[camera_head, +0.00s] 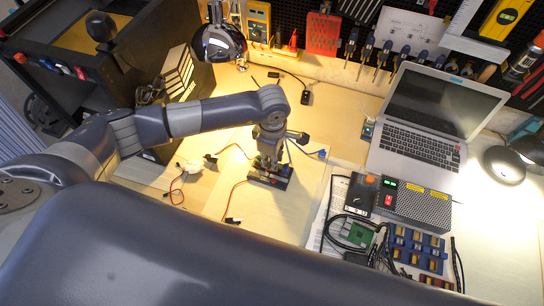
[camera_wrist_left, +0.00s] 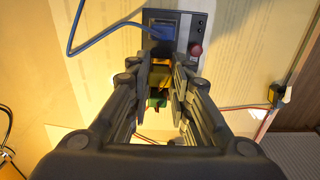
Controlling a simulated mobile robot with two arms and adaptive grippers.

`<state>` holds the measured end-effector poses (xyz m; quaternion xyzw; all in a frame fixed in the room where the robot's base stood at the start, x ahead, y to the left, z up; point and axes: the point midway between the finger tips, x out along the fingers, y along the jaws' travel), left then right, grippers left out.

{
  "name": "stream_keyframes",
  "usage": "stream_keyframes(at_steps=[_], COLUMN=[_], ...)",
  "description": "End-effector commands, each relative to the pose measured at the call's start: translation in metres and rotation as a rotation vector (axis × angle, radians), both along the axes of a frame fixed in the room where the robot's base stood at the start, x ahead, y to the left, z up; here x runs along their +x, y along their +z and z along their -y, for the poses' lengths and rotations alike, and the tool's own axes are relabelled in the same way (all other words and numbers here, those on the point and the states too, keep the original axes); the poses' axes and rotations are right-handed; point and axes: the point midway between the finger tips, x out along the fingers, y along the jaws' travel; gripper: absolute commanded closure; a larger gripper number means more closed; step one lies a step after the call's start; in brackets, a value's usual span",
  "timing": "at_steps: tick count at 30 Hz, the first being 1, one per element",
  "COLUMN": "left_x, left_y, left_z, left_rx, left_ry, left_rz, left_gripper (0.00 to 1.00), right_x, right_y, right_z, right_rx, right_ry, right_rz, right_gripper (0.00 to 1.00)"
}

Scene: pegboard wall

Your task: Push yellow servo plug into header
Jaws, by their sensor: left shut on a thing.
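My left gripper (camera_head: 269,160) points down over a small dark box (camera_head: 271,176) on the workbench. In the left wrist view the gripper (camera_wrist_left: 161,100) is shut on a small yellow piece, which looks like the yellow servo plug (camera_wrist_left: 165,86), with green just below it. The fingers hide most of it. The dark box (camera_wrist_left: 190,20) lies beyond the fingertips, with a blue cable plugged in and a red button. I cannot see the header's pins or whether the plug touches them. My right gripper is in neither view.
Loose cables with a dark plug (camera_wrist_left: 276,93) lie right of the gripper in the wrist view. An open laptop (camera_head: 425,130), a power supply (camera_head: 412,203) and a blue parts tray (camera_head: 420,247) stand to the right. A lamp (camera_head: 218,43) stands behind.

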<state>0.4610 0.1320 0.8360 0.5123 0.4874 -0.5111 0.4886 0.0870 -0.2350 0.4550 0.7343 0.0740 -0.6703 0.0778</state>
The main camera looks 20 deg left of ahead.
Motion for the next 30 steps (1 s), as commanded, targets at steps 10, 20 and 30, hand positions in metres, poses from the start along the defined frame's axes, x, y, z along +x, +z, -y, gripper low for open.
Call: stream_keyframes(at_steps=[10,20,30], left_x=[0.0,0.0,0.0], left_y=[-0.005,-0.014,-0.019], left_z=[0.0,0.0,0.0], left_rx=[0.0,0.0,0.0], left_ry=[0.0,0.0,0.0], left_rz=[0.0,0.0,0.0], left_gripper=[0.92,0.92,0.65], right_x=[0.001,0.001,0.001], right_y=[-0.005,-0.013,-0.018], right_z=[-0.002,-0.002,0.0], right_rx=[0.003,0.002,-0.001], right_ry=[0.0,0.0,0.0], right_rz=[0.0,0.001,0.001], right_gripper=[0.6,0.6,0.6])
